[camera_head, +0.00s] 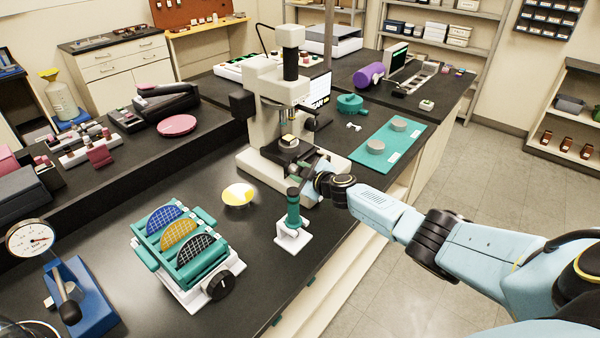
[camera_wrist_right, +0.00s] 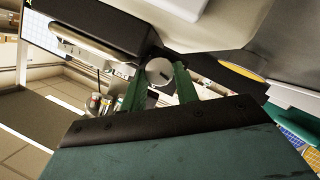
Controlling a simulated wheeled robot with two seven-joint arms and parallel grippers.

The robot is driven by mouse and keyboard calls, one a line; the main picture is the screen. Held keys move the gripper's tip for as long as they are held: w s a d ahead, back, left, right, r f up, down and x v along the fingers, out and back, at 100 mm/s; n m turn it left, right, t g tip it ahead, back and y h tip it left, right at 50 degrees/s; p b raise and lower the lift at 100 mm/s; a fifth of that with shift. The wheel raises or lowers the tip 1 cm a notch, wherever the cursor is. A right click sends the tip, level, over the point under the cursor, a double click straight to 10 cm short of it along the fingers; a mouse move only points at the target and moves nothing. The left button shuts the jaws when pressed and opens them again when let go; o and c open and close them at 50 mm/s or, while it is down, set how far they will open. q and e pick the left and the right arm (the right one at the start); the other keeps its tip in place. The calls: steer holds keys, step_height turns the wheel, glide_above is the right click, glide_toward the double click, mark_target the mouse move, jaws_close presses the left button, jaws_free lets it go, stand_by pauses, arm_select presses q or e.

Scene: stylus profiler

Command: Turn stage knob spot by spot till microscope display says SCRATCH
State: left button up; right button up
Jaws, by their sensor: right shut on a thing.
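The white microscope (camera_head: 268,85) stands on the black bench. Its stage (camera_head: 292,150) carries a small pale sample block (camera_head: 289,140). The display (camera_head: 319,92) behind the column is bright with dark lettering, partly hidden by the microscope; I cannot read the whole word. My right gripper (camera_head: 312,184) is at the front right of the stage. In the right wrist view its green fingers (camera_wrist_right: 159,85) are shut on the round, pale grey stage knob (camera_wrist_right: 160,71), which has a dark mark on its face. My left gripper is not in view.
A teal-and-white holder (camera_head: 290,236) stands just below my right gripper. A wafer rack (camera_head: 185,245) and a gold disc (camera_head: 238,194) lie to the left. A teal mat (camera_head: 400,150) with grey discs is at the right.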

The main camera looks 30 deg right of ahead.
steer(key=shift+d+m+g+y, duration=0.1)
steer(key=shift+m+g+y, duration=0.2)
steer(key=shift+m+y, duration=0.3)
steer(key=o, duration=1)
steer(key=shift+p+v, duration=3.1)
steer(key=shift+v, duration=3.65)
